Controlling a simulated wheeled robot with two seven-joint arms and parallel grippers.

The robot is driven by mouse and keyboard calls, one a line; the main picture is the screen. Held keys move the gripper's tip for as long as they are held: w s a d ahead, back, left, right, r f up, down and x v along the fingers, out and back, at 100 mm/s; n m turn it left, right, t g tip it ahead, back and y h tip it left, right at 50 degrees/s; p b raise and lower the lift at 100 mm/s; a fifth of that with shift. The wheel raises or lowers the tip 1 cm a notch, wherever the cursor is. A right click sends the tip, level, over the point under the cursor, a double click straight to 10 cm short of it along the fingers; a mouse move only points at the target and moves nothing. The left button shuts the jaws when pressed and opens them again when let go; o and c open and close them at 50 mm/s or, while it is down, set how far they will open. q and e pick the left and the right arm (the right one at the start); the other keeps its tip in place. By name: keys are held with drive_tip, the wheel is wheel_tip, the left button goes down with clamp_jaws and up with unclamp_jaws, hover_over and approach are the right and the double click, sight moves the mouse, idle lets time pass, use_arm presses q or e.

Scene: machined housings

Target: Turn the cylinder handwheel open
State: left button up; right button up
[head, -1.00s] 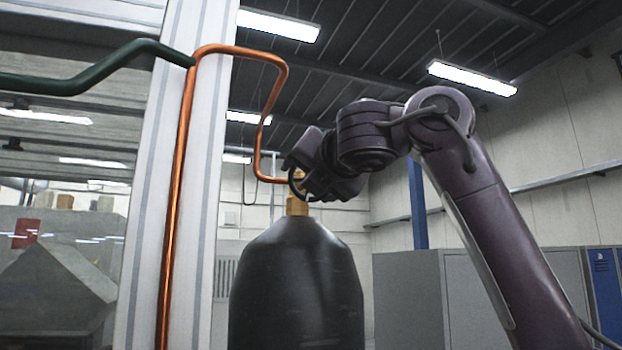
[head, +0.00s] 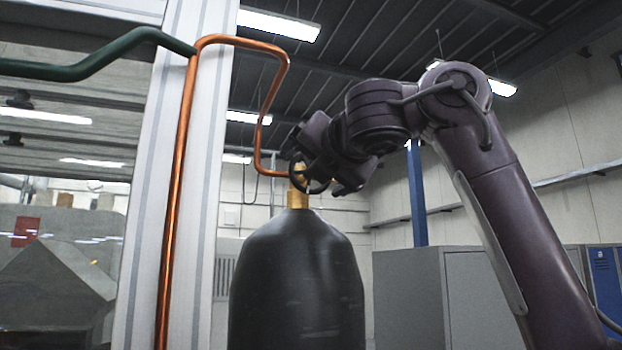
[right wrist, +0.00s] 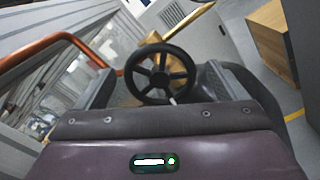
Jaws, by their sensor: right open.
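The black cylinder (head: 297,285) stands upright with a brass valve (head: 298,199) on top. The handwheel (head: 293,178) is a dark ring at the valve, partly hidden behind my right gripper (head: 335,180). In the right wrist view the handwheel (right wrist: 160,74) is a black spoked wheel, seen face on, with brass behind it. My right gripper (right wrist: 158,90) is open, and its two dark fingers stand left and right of the wheel. I see no finger closed on the rim; the exact depth between them is unclear. My left gripper is out of view.
A copper pipe (head: 178,200) runs down a white post (head: 205,200) and bends toward the valve. A green pipe (head: 80,70) comes in from the left. Grey cabinets (head: 408,300) stand behind to the right. A wooden box (right wrist: 272,45) shows in the wrist view.

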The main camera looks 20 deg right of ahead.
drive_tip(key=s+b, duration=0.2)
drive_tip(key=s, duration=0.3)
drive_tip(key=shift+s+b, duration=0.3)
drive_tip(key=shift+b, duration=0.05)
drive_tip(key=shift+d, duration=0.1)
